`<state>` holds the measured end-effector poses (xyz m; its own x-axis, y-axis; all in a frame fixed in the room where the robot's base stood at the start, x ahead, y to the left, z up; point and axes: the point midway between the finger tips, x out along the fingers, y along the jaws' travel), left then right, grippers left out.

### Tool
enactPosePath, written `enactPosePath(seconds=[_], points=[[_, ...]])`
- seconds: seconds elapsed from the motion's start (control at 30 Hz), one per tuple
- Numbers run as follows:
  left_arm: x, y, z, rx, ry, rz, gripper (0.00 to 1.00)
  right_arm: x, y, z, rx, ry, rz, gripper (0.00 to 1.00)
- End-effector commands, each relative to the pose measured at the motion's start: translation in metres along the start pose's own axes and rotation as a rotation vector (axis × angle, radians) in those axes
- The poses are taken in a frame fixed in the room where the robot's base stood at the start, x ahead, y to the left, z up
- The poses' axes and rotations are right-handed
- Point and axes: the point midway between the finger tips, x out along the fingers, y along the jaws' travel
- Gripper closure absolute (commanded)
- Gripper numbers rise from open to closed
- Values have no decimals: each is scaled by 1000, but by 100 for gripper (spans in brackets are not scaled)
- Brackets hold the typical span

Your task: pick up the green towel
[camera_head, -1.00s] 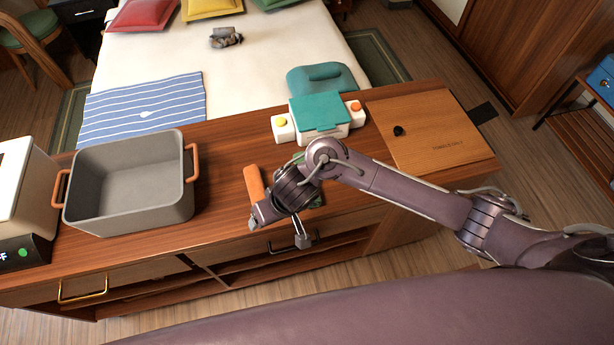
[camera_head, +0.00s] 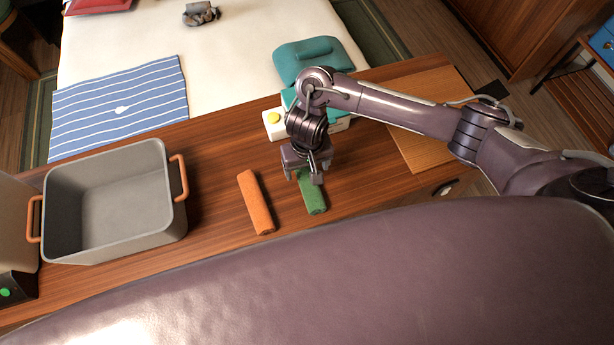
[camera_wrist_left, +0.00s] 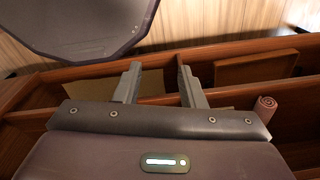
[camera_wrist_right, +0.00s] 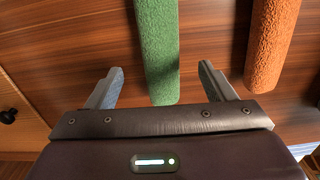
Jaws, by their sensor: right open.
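The green towel (camera_head: 315,200) lies rolled on the wooden counter, partly hidden by my right gripper (camera_head: 306,178). In the right wrist view the green towel (camera_wrist_right: 157,50) runs lengthwise between the two spread fingers of my right gripper (camera_wrist_right: 161,70), with a gap on each side. The right gripper is open and holds nothing. My left gripper (camera_wrist_left: 160,72) shows only in its own wrist view, fingers apart and empty, facing a wooden shelf unit.
An orange towel (camera_head: 256,203) lies just left of the green one. A grey bin (camera_head: 105,205) with orange handles stands at the left. Behind my right gripper is a white-and-teal item (camera_head: 272,124). A wooden board (camera_head: 410,150) lies to the right.

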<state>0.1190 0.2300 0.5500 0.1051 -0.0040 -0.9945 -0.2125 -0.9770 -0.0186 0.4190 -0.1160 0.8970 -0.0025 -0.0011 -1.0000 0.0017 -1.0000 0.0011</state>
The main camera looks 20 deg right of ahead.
Motion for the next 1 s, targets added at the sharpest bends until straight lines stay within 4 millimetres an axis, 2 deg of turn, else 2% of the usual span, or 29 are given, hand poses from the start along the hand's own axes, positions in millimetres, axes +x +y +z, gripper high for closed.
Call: enactPosePath(seconds=[0.03,0.1,0.23,0.43,0.6,0.67,1.0], points=[[8,2,12,0,-15,2,64,10,0,1,0,-2,-2,24],[13,4,22,0,-30,4,64,19,0,2,1,-2,-1,24],[28,5,33,0,-42,6,64,41,1,4,1,-3,-3,24],[25,3,21,0,-26,4,64,55,2,3,-1,0,-1,24],[25,1,1,0,4,1,64,56,2,3,-3,1,-1,24],[25,1,0,0,5,0,64,56,2,3,-2,1,-1,24],[25,3,14,1,-15,3,64,55,2,3,-2,1,-1,67]])
